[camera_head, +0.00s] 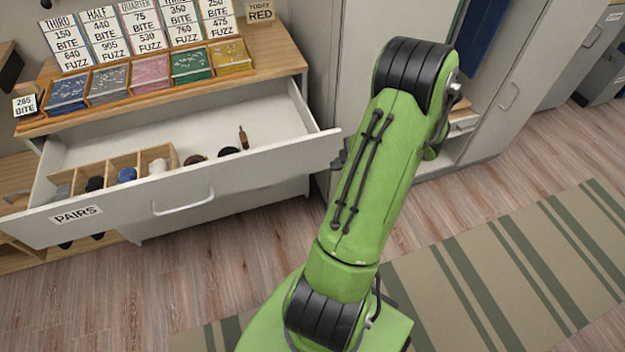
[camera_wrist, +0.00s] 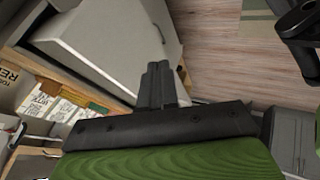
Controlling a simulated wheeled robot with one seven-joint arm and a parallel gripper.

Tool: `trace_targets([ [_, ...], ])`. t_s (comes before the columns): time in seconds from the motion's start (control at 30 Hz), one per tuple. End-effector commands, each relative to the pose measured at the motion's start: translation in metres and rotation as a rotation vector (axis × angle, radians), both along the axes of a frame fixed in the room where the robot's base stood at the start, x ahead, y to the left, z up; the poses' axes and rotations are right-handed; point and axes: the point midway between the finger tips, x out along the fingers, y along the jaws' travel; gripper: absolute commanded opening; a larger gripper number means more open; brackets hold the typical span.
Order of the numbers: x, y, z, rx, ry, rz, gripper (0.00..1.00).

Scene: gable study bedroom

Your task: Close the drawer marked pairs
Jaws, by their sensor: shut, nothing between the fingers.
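The drawer marked pairs (camera_head: 255,183) is pulled well out of the wooden-topped cabinet in the head view. Its pale front carries a "PAIRS" label (camera_head: 76,215) and a bar handle (camera_head: 183,203). Inside are a wooden divider (camera_head: 125,160) with small rolled items and a few loose dark items. My gripper (camera_head: 339,158) shows as a dark tip beside the drawer front's right end, mostly hidden behind my green arm. In the wrist view my gripper (camera_wrist: 157,72) has its fingers together and empty, near a pale panel. I cannot tell whether they touch it.
Several coloured trays and price cards stand on the cabinet top (camera_head: 262,50). A "RED" card (camera_head: 259,11) stands at its back right. Pale wardrobe doors (camera_head: 355,45) are right of the cabinet. A green-striped rug (camera_head: 480,270) covers the floor at right. Wood floor is clear before the drawer.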

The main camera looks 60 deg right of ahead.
Motion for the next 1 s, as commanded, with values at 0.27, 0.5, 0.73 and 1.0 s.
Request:
trace_targets([
  [0.27,0.031,0.004,-0.041,0.005,0.002,0.007,0.0],
  [0.5,0.063,0.004,-0.082,0.004,0.003,0.007,0.0],
  [0.73,0.089,-0.017,-0.077,0.001,0.003,0.005,0.0],
  [1.0,0.093,-0.02,-0.076,0.003,0.003,0.003,0.0],
])
